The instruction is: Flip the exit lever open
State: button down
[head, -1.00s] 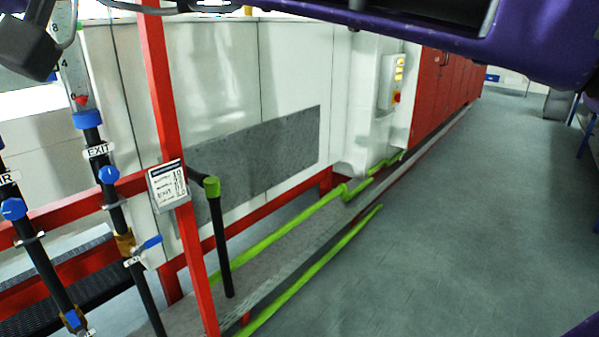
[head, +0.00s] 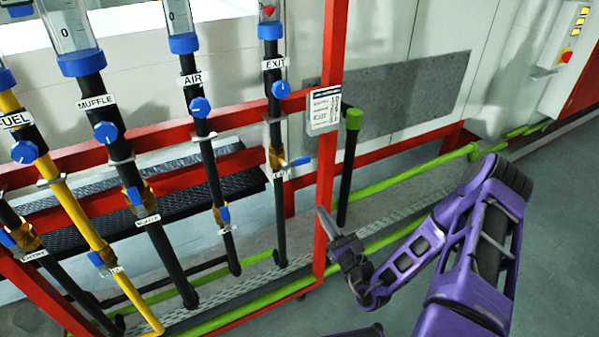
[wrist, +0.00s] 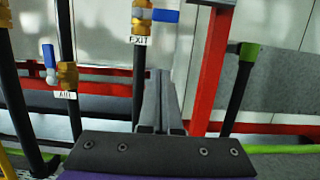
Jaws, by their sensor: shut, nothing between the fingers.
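The exit lever (head: 300,161) is a small blue handle on a brass valve (head: 277,158) on the black exit pipe (head: 279,215). The handle sticks out to the right, across the pipe. In the wrist view the exit lever (wrist: 165,15) shows at the top, above a white EXIT label (wrist: 139,40). My gripper (head: 322,212) is shut and empty, below and right of the lever in the head view, near the red post. In the wrist view my gripper (wrist: 159,75) points up, below and slightly right of the valve, apart from it.
A red upright post (head: 328,160) with a paper card (head: 324,110) stands right of the exit pipe. The air lever (head: 225,213) lies along its pipe to the left. A black pipe with a green cap (head: 352,119) stands right of the post. Open floor (head: 560,230) lies at right.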

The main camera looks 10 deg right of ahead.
aim_at(297, 163)
jog(key=shift+d, duration=0.1)
jog(key=w+a+r+p, duration=0.1)
jog(key=w+a+r, duration=0.2)
jog(key=w+r, duration=0.3)
jog(key=w, duration=0.3)
jog(key=shift+w+r, duration=0.15)
jog(key=shift+r, duration=0.1)
jog(key=shift+d, duration=0.1)
dwell(0.5)
jog(key=shift+r+n+y, duration=0.1)
jog(key=shift+n+y, duration=0.3)
jog(key=shift+n, duration=0.5)
